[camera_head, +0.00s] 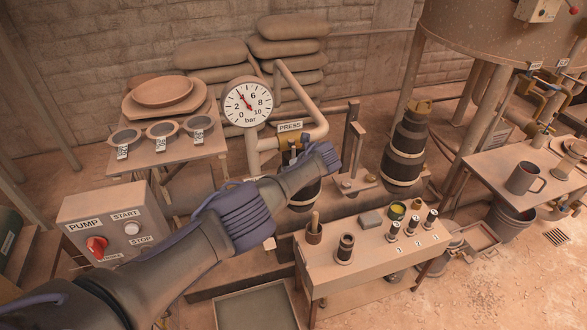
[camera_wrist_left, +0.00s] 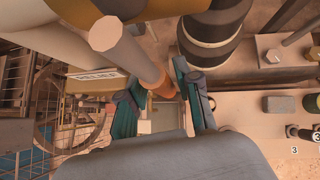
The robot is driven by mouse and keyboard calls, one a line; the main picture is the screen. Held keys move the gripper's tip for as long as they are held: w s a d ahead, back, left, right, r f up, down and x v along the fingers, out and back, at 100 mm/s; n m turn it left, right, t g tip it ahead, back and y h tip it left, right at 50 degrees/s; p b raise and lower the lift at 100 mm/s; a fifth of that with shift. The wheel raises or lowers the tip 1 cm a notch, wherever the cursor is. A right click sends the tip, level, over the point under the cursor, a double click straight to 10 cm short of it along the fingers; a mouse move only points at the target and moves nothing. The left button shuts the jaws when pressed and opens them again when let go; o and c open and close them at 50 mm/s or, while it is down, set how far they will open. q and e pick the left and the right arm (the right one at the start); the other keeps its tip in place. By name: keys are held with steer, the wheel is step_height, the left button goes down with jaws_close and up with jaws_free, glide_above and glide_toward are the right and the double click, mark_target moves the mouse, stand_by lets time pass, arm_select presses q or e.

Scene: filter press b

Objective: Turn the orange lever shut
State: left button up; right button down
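In the left wrist view the orange lever (camera_wrist_left: 163,87) shows as an orange section at the end of a pale rod. It lies between the two teal fingers of my left gripper (camera_wrist_left: 162,84). The fingers are apart, one on each side of it; whether they press on it cannot be told. In the head view my left gripper (camera_head: 322,158) is at the brass valve (camera_head: 286,142) below the PRESS sign (camera_head: 290,126), and my arm and gripper hide the lever. My right gripper is in neither view.
A pressure gauge (camera_head: 248,104) stands on the pipe beside the valve. A dark barrel-like vessel (camera_head: 405,152) is to the right. A bench (camera_head: 365,268) with small containers stands in front.

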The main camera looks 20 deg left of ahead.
arm_select(q)
steer(key=shift+o, duration=0.3)
steer(key=shift+s+d+r, duration=0.15)
steer(key=shift+d+r, duration=0.2)
steer(key=shift+d, duration=0.1)
steer(key=v, duration=1.1)
steer(key=shift+s+a, duration=0.1)
